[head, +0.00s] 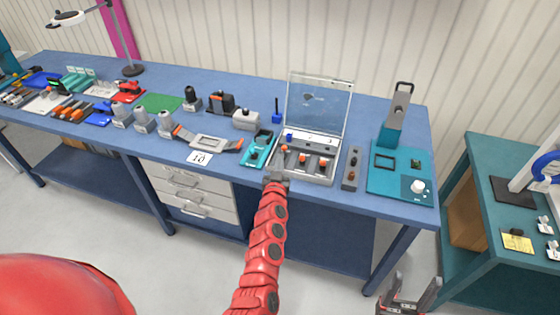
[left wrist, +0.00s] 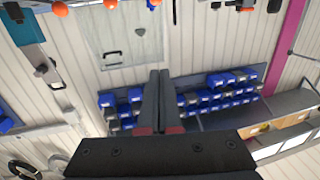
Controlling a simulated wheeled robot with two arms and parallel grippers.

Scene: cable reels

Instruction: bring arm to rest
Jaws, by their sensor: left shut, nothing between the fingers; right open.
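My left arm reaches up from the bottom of the head view, and its gripper (head: 279,166) is at the front left of a grey box with orange knobs (head: 305,160). In the left wrist view the two fingers (left wrist: 156,84) lie together with nothing between them. Whether the gripper touches the box I cannot tell. My right gripper (head: 408,292) is at the bottom right of the head view, below bench height, with its fingers apart and empty.
The box's clear lid (head: 318,104) stands raised. A teal device (head: 258,148) and a grey switch strip (head: 351,168) flank the box. A teal board (head: 385,180) lies right on the blue bench (head: 230,190). A green table (head: 480,190) stands at far right. Blue bins (left wrist: 215,95) show in the wrist view.

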